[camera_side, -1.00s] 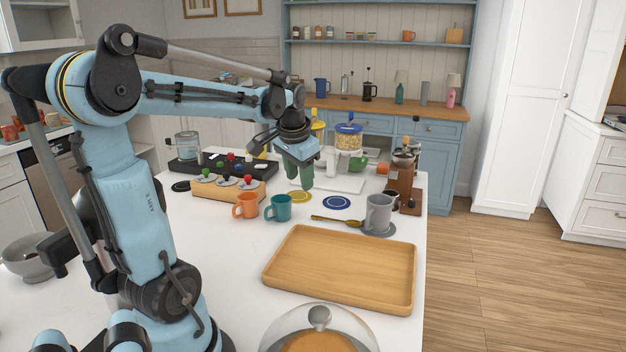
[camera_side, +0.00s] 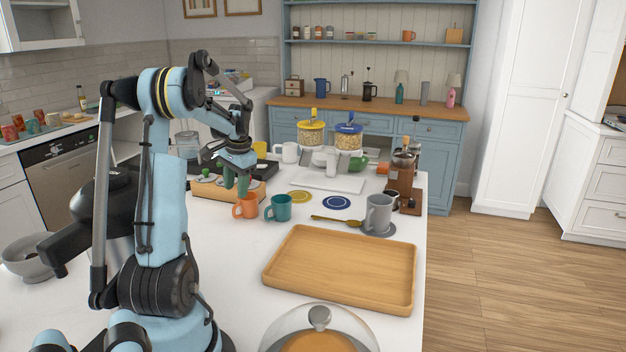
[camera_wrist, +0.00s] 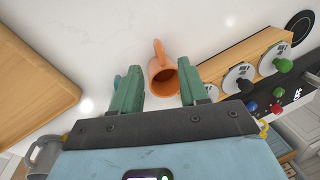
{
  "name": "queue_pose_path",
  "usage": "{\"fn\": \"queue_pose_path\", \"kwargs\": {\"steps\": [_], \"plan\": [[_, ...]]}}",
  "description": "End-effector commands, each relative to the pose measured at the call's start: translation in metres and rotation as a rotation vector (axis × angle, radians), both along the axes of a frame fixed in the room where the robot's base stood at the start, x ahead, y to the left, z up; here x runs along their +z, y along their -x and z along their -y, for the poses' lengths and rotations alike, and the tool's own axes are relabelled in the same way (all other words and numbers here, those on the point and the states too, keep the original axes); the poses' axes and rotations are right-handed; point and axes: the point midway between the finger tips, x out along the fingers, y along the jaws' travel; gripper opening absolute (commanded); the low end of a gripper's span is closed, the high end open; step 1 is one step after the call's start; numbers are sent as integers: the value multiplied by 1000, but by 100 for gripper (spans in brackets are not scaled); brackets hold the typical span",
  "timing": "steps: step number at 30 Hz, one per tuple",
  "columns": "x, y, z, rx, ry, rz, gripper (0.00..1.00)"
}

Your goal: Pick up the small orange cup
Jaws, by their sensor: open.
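The small orange cup (camera_side: 245,207) stands upright on the white counter, left of a teal mug (camera_side: 278,208). My gripper (camera_side: 236,188) is open, its green fingers pointing down at the cup from just above and behind it. In the wrist view, the orange cup (camera_wrist: 163,82) shows between the two spread fingers of my gripper (camera_wrist: 159,68), with its handle toward the top of the picture. The fingers are not visibly closed on it.
A wooden pod stand (camera_side: 205,188) is close behind the orange cup. A wooden tray (camera_side: 340,306) lies in front to the right, with a grey mug (camera_side: 378,212) beyond it. A golden spoon (camera_side: 334,220) and blue coaster (camera_side: 337,202) lie near the middle.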

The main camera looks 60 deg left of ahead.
Motion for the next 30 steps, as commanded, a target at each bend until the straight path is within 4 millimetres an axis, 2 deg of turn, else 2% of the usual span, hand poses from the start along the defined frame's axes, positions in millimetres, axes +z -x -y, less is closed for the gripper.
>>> {"fn": "queue_pose_path", "kwargs": {"steps": [7,16,25,30], "plan": [[-18,0,-4,0,0,1,44],[-55,1,-12,0,-1,2,44],[-59,2,-12,0,-1,2,44],[-59,2,-12,0,-1,2,18]]}}
